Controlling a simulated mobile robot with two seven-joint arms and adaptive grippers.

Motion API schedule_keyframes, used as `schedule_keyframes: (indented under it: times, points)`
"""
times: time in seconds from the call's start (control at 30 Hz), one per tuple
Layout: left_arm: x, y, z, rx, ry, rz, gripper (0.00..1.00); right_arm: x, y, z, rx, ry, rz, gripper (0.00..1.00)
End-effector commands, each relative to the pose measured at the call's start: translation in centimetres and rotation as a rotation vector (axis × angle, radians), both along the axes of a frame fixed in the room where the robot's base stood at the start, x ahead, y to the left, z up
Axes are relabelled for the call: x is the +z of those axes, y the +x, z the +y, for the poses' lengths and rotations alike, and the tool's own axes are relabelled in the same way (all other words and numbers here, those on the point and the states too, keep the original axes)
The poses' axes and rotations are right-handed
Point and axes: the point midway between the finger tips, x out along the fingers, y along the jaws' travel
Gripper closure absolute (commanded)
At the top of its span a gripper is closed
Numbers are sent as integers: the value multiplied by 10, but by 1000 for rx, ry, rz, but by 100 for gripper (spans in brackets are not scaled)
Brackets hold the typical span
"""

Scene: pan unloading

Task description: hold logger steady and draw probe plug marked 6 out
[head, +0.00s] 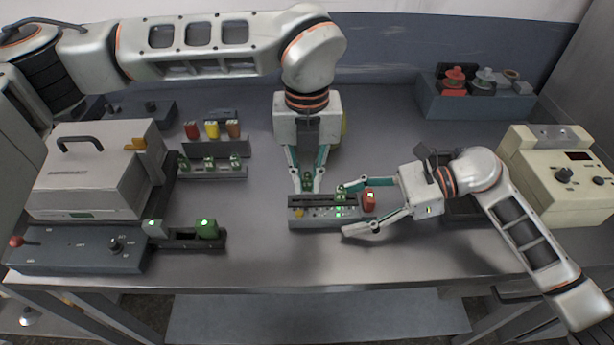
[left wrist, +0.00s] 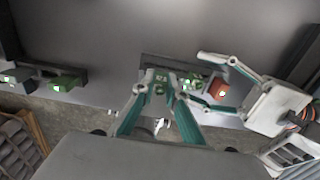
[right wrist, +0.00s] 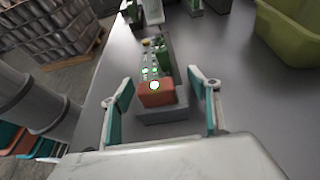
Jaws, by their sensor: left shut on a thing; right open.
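The logger (head: 322,222) is a grey block with small lit green lamps and an orange-red piece (head: 369,200) at its right end. My left gripper (head: 307,187) comes down from behind and is shut on a green plug (head: 309,177) at the logger's back edge; the plug also shows in the left wrist view (left wrist: 158,87). I cannot tell whether the plug is still seated, and its mark is not clearly readable. Another green plug (head: 341,193) stands on the logger. My right gripper (head: 352,209) is open, its fingers on either side of the logger's orange end (right wrist: 156,96), apart from it.
A rack with several green plugs (head: 210,171) and a dark holder with a green block (head: 207,229) stand to the left. A beige instrument (head: 556,178) stands at the right. A yellow-green bin (right wrist: 290,35) shows in the right wrist view. The bench front is clear.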

Motion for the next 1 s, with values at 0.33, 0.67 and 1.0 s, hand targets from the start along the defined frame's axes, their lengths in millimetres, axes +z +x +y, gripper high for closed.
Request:
schedule_keyframes:
  times: [0.33, 0.67, 1.0]
  points:
    - [0, 0, 0, 0, 0, 0, 100, 20, 7, -52, -3, -6, -2, 39]
    - [0, 0, 0, 0, 0, 0, 100, 41, 12, -100, -1, -3, -1, 39]
    - [0, 0, 0, 0, 0, 0, 100, 46, 12, -109, 0, 0, -1, 39]
